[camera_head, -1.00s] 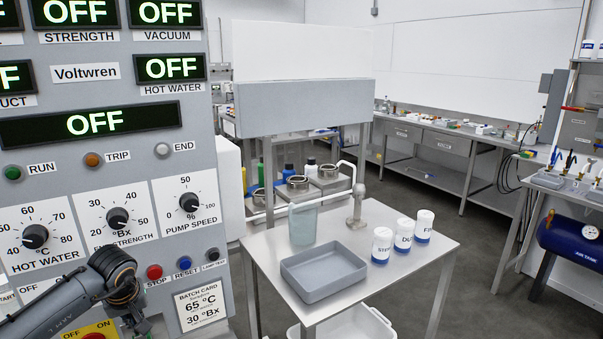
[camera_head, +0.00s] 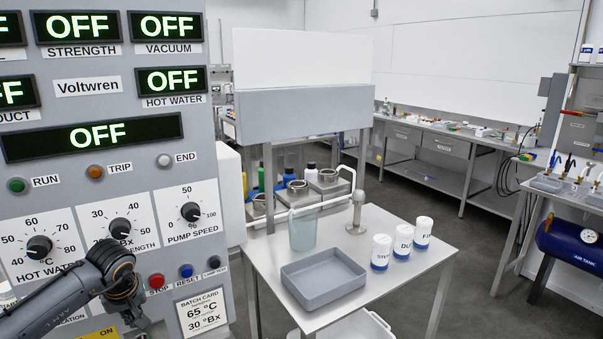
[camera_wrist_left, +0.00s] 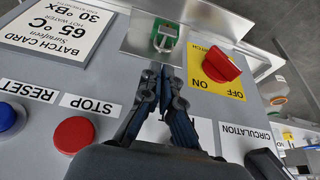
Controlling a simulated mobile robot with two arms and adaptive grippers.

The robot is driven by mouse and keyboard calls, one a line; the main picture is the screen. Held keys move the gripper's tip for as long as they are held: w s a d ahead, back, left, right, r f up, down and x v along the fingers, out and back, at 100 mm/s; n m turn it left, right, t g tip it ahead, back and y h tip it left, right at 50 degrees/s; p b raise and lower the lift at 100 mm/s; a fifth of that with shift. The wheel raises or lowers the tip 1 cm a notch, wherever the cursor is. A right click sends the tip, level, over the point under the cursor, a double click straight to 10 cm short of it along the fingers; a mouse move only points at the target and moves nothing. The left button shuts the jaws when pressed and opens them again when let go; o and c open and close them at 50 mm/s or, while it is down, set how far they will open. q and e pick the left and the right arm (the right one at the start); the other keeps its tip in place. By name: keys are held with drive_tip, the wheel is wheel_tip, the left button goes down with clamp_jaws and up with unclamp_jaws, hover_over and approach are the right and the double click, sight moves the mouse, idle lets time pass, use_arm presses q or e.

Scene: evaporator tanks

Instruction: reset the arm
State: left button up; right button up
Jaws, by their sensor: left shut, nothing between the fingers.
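My left arm reaches in from the lower left in the head view, in front of the control panel (camera_head: 110,205). My left gripper (camera_wrist_left: 161,72) is shut and empty in the left wrist view. Its tips lie in front of the panel, below a green piece (camera_wrist_left: 164,37) in a metal holder and left of a red rotary switch (camera_wrist_left: 221,66) on a yellow plate. The red STOP button (camera_wrist_left: 74,134) and blue RESET button (camera_wrist_left: 7,118) are left of the fingers. In the head view the fingertips are hidden or cut off. My right gripper is not in view.
The panel displays read OFF. A steel table (camera_head: 405,268) right of the panel holds a grey tray (camera_head: 323,280), a clear beaker (camera_head: 302,230) and three white-and-blue containers (camera_head: 402,241). Open floor lies beyond the table.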

use_arm(q)
drive_tip(key=shift+r, duration=0.65)
